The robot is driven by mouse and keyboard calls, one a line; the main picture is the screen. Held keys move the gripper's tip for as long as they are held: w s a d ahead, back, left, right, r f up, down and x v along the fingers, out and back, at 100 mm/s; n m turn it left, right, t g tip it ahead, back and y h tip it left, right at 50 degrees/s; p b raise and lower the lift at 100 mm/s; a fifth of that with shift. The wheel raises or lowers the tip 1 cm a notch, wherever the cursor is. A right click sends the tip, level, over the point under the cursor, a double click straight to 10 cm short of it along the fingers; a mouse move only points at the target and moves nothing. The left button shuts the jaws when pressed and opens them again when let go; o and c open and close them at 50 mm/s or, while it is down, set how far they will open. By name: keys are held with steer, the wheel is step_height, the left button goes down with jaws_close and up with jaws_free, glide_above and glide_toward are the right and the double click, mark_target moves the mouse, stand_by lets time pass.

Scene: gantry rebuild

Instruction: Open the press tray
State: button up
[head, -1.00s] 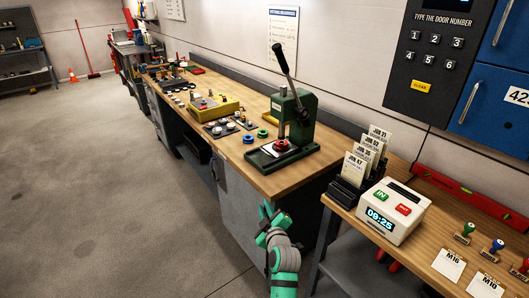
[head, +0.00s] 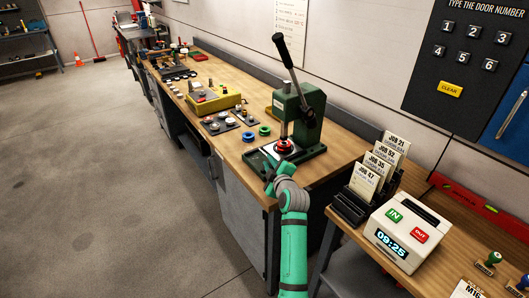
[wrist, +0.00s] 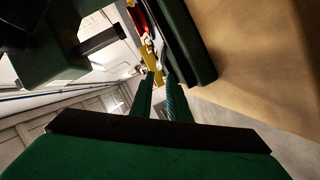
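The green press (head: 311,118) stands on the near end of the wooden workbench, its black-gripped lever tilted up and to the left. Its dark base (head: 312,151) carries a pale plate with a red round piece (head: 286,145) under the ram. I cannot make out the tray's edges or handle clearly. My gripper (head: 269,178) is at the front left edge of the press base, partly hiding it. In the wrist view, my two green fingers (wrist: 157,76) point ahead with a narrow gap between them. They look open, with nothing clearly held. A dark green part (wrist: 185,45) of the press lies close beside the right finger.
Blue and green rings (head: 256,133), a black plate of parts (head: 220,124) and a yellow box (head: 214,98) lie left of the press. A card rack (head: 350,207) and white time clock (head: 404,232) stand on the right bench. Open floor lies left.

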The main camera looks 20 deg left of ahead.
mark_target(263, 152)
steer(key=x, duration=0.9)
steer(key=shift+d, duration=0.1)
jaws_close()
steer(key=shift+s, duration=0.1)
stand_by(1.2)
